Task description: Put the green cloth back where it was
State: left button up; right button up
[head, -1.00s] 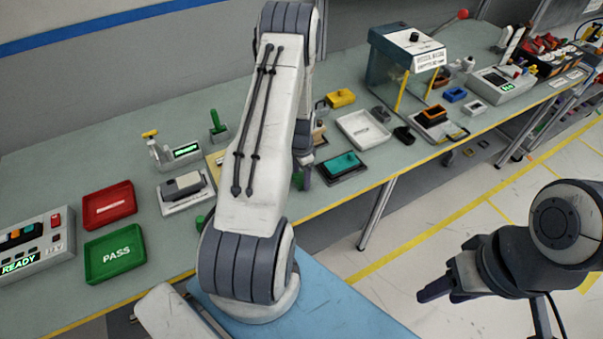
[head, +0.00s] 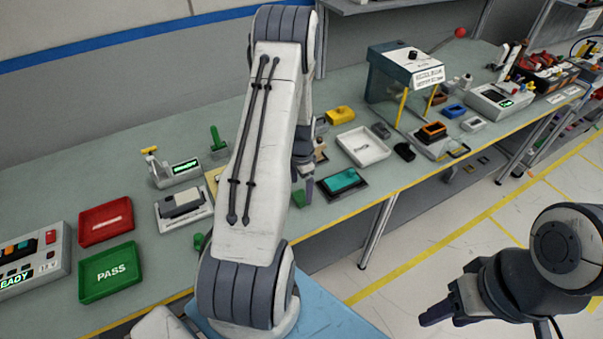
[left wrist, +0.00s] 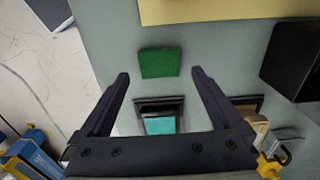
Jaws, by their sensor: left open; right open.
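The green cloth (left wrist: 160,63) is a small flat green square on the grey bench in the left wrist view. It lies ahead of and between my open left fingers (left wrist: 160,82), and nothing is held. In the head view, a green patch (head: 299,199) beside the left gripper (head: 306,187) looks like the cloth, mostly hidden by my arm. A yellow mat (left wrist: 230,10) lies close beyond the cloth in the left wrist view. My right gripper (head: 440,312) is open and empty, over the floor at the lower right, away from the bench.
A teal block (head: 342,180) sits in a dark tray right of my left gripper. A white tray (head: 362,146) stands behind it. Green (head: 110,271) and red (head: 106,222) trays are on the left. A black box (left wrist: 292,62) flanks the cloth's right in the wrist view.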

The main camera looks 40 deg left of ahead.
aim_at(301, 196)
pick_arm(q)
notch_tip(301, 196, up, 8)
jog(key=r+b, duration=0.1)
jog(key=b, duration=0.1)
jog(key=s+d+r+m, duration=0.1)
jog(key=d+r, duration=0.3)
jog(key=d, duration=0.6)
jog(key=s+d+r, duration=0.1)
jog(key=d+r, duration=0.4)
jog(key=d, duration=0.6)
jog(key=s+d+r, duration=0.2)
jog(key=s+d, duration=0.4)
jog(key=s, duration=0.3)
jog(key=s+d+r+m+h, duration=0.1)
jog(key=s+d+r, duration=0.1)
jog(key=s+d, duration=0.5)
jog(key=s, duration=0.3)
jog(key=shift+s+r+m, duration=0.25)
jog(key=shift+r+m, duration=0.05)
